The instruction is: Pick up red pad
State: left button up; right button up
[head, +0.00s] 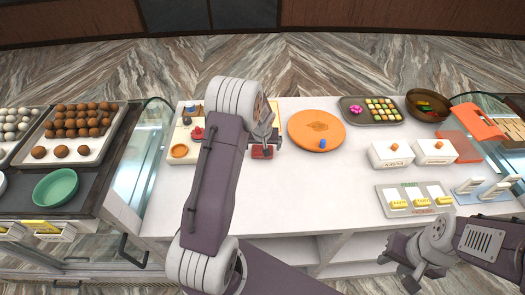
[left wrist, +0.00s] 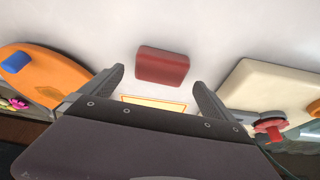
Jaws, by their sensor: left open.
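The red pad (head: 262,152) is a small dark red block lying on the white counter, just below my left gripper in the head view. In the left wrist view the red pad (left wrist: 162,65) lies beyond and between the two fingertips, apart from both. My left gripper (left wrist: 158,82) is open and empty; in the head view (head: 266,137) it hangs over the counter close to the pad, partly hidden by my own wrist. My right gripper (head: 402,266) is at the lower right, in front of the counter edge and away from the pad; its jaws are too unclear to read.
An orange round board (head: 315,124) with a blue piece (head: 322,144) stands right of the pad. A cream board (head: 178,135) with a red knob (head: 197,132) stands left. White boxes (head: 390,155) and a tray (head: 415,199) are further right. The counter front-centre (head: 300,195) is clear.

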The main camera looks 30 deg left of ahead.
aim_at(262, 148)
pick_arm(q)
jog(key=x, duration=0.2)
jog(key=shift+f, duration=0.3)
jog(key=shift+w+a+f, duration=0.25)
jog(key=shift+w+f, duration=0.05)
jog(key=shift+f, duration=0.1)
jog(key=shift+s+d+r, duration=0.15)
jog(key=shift+r, duration=0.05)
jog(key=c, duration=1.3)
jog(key=shift+r, duration=0.4)
notch_tip(262, 148, up, 3)
jog(key=shift+f, duration=0.15)
jog(key=w+d+r+b, duration=0.3)
jog(key=d+r, duration=0.4)
jog(key=d, duration=0.4)
jog(key=shift+w+r+b, duration=0.2)
jog(key=shift+b, duration=0.2)
